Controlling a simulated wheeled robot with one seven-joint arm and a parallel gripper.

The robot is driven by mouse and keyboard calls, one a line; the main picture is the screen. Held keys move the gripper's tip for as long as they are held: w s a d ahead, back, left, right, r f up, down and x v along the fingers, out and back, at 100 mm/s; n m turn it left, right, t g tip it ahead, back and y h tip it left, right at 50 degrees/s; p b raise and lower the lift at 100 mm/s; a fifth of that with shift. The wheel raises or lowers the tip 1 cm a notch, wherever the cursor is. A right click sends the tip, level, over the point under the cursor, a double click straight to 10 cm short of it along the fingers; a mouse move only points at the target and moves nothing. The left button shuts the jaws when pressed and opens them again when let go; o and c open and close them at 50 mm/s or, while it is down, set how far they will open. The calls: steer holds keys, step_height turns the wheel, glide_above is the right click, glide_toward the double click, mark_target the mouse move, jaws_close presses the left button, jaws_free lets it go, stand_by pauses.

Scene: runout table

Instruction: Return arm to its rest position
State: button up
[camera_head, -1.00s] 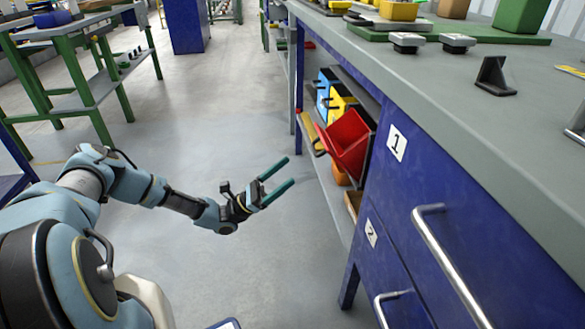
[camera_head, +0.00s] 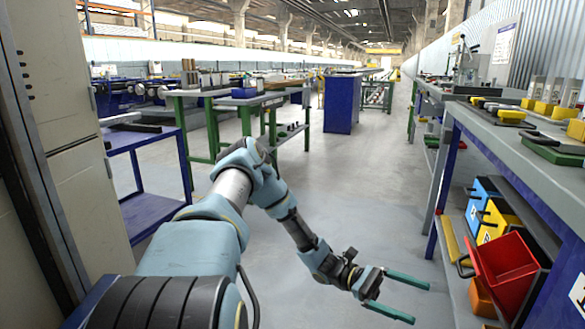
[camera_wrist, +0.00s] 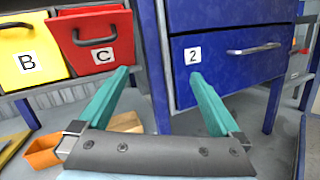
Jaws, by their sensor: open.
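My gripper (camera_head: 408,296) is open and empty, held out over the aisle floor to the left of the workbench. In the wrist view my gripper (camera_wrist: 160,80) shows two teal fingers spread wide with nothing between them. They point toward the bench front, where a blue drawer marked 2 (camera_wrist: 228,60) and a red bin marked C (camera_wrist: 95,40) show beyond the fingertips. My arm reaches forward and bends down at the elbow.
The workbench (camera_head: 545,150) runs along the right, with a red bin (camera_head: 505,268) and a yellow bin (camera_head: 497,220) on its shelf. A blue cart (camera_head: 150,208) and a tall cabinet (camera_head: 75,150) stand at left. The aisle floor (camera_head: 345,185) ahead is clear.

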steer(key=w+a+r+m+t+y, duration=0.1)
steer(key=a+m+t+y, duration=0.3)
steer(key=a, duration=0.5)
steer(key=a+r+m+t+y, duration=0.1)
steer(key=a+r+t+y, duration=0.15)
steer(key=a+y, duration=0.5)
steer(key=w+a+r+m+t+y, duration=0.1)
steer(key=a+r+t, duration=0.4)
steer(key=a, duration=0.3)
steer(key=w+a+r+m+t+y, duration=0.2)
steer(key=a+r+t, duration=0.2)
steer(key=a+r, duration=0.3)
step_height(320, 180, up, 22)
steer(key=p, duration=2.3)
steer(key=shift+s+a, duration=0.2)
steer(key=shift+a, duration=0.25)
steer(key=shift+f, duration=0.15)
